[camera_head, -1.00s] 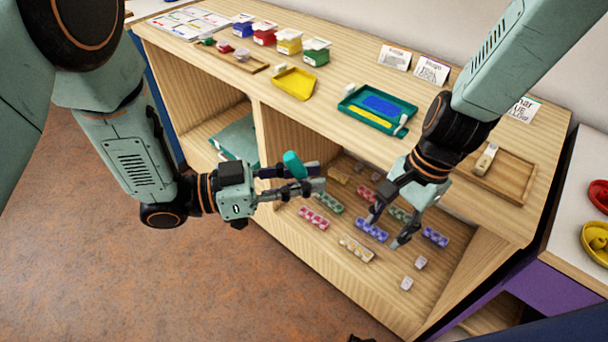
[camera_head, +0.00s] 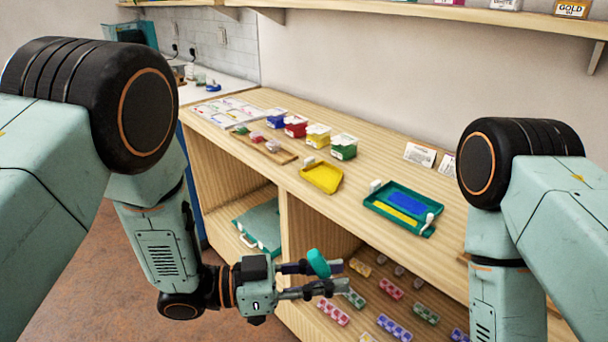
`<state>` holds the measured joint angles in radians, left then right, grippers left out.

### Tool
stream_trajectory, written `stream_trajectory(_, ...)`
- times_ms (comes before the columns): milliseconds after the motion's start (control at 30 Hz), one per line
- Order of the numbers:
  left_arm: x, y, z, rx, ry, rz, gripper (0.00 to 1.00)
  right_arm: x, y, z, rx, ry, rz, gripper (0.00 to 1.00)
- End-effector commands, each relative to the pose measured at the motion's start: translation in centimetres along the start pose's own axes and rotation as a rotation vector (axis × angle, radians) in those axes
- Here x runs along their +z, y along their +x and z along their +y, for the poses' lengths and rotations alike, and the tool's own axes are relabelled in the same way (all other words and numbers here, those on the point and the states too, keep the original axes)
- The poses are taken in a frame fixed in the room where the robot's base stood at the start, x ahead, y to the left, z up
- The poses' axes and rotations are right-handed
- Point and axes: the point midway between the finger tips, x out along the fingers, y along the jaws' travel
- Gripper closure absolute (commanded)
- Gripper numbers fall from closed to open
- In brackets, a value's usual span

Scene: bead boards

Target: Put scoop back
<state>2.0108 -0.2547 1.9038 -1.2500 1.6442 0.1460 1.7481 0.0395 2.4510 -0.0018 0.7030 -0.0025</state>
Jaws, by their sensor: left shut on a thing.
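My left gripper (camera_head: 333,277) is shut on a teal, rounded piece, which looks like the scoop (camera_head: 318,263). It holds this in front of the open shelf of the wooden cabinet, below the top edge. The fingers hide part of the piece. A wooden tray (camera_head: 283,157) with small green, red and pale items lies on the cabinet top at the back left. A yellow tray (camera_head: 322,178) and a green tray (camera_head: 395,222) with blue and yellow areas lie farther right. My right gripper is out of the picture; only its arm shows at the right.
Blue, red, yellow and green boxes (camera_head: 343,148) stand in a row along the back of the cabinet top (camera_head: 380,170). White cards (camera_head: 420,155) stand at the right. Several colored bead strips (camera_head: 394,328) lie on the shelf below. A teal case (camera_head: 262,222) sits in the left compartment.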

Motion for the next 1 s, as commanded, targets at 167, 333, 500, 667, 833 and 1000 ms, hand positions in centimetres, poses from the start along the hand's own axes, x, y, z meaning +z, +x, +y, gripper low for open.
stream_trajectory(167,-0.1,-2.7,-0.5,-0.141,-0.008,0.005,1.00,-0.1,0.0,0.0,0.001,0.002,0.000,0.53)
stream_trajectory(333,-0.1,-7.6,-1.8,-0.361,-0.010,0.010,1.00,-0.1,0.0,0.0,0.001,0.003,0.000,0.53)
stream_trajectory(500,0.2,-12.6,-2.4,-0.575,-0.011,0.015,1.00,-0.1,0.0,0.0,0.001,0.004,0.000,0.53)
stream_trajectory(667,0.8,-17.1,-2.3,-0.756,-0.010,0.018,1.00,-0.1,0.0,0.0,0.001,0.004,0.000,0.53)
stream_trajectory(833,1.4,-20.9,-1.9,-0.905,-0.008,0.021,1.00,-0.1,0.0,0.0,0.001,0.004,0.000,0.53)
stream_trajectory(1000,1.6,-22.9,-1.8,-0.977,-0.002,0.023,1.00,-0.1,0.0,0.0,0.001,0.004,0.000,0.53)
